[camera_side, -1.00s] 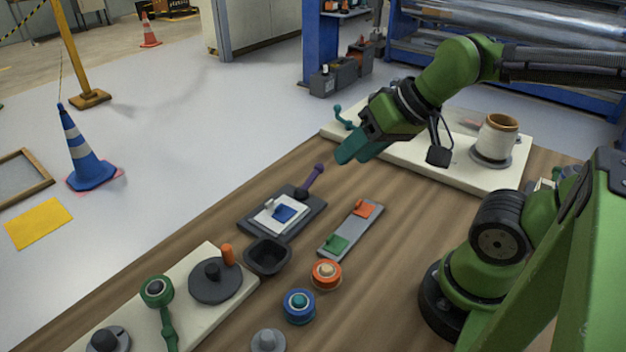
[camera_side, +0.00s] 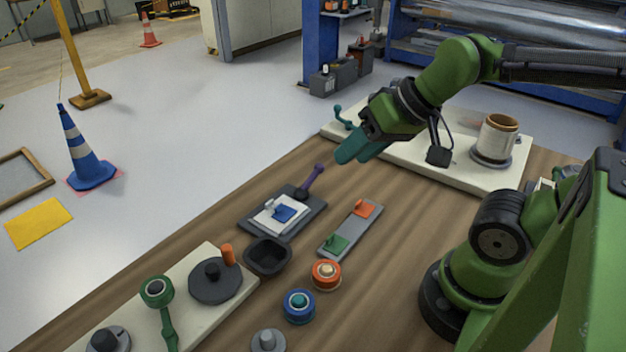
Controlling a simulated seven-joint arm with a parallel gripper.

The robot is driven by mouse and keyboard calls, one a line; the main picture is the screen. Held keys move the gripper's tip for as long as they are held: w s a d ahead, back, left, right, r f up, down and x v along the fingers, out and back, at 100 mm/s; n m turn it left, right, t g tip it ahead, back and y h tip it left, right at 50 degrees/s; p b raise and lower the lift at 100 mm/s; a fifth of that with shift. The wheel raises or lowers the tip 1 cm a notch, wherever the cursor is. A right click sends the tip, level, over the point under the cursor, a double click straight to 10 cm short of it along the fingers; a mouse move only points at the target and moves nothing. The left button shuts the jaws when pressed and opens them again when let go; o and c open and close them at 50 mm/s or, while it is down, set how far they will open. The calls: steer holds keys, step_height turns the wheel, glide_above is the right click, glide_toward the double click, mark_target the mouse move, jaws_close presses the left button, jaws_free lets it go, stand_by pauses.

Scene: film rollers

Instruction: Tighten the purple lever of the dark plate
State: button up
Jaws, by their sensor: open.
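The dark plate (camera_side: 254,225) lies on the wooden table near its far left edge. A light sheet and a blue piece (camera_side: 284,213) lie on it. My gripper (camera_side: 352,152) has teal fingers pointing down and left. It hangs empty in the air, above and to the right of the lever in the picture, apart from it. The gap between the fingers is hard to see from this side.
A grey strip (camera_side: 365,228) with orange and green pieces lies right of the plate. A black bowl (camera_side: 268,257) sits in front of it. Orange (camera_side: 326,273) and blue (camera_side: 299,306) rollers stand nearer. Cream boards lie at front left (camera_side: 196,264) and back right (camera_side: 480,181).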

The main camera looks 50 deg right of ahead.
steer(key=shift+o, duration=1.2)
steer(key=shift+d+f, duration=0.1)
steer(key=shift+f, duration=0.05)
steer(key=m+g+h, duration=0.2)
steer(key=m+g, duration=0.3)
steer(key=m, duration=0.7)
glide_toward(320, 164)
steer(key=f, duration=0.3)
steer(key=w+f, duration=0.1)
steer(key=f, duration=0.3)
steer(key=w+f, duration=0.1)
steer(key=f, duration=0.3)
jaws_close()
